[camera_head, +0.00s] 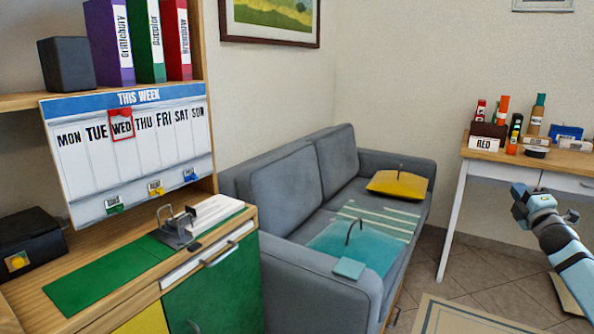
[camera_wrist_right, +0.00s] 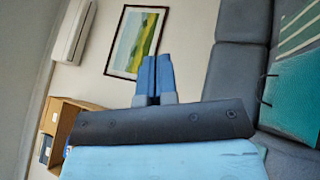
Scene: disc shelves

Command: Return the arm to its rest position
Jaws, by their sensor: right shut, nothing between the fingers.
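My right arm comes in from the right edge of the head view, light blue and dark. Its gripper (camera_head: 522,198) is in the air between the sofa and the white-legged table. In the right wrist view the two blue fingers (camera_wrist_right: 155,62) are together, with nothing seen between them. My left gripper is not in view.
A cabinet (camera_head: 225,290) with a weekly board (camera_head: 130,150) is at left. A table (camera_head: 568,160) with small items is at right.

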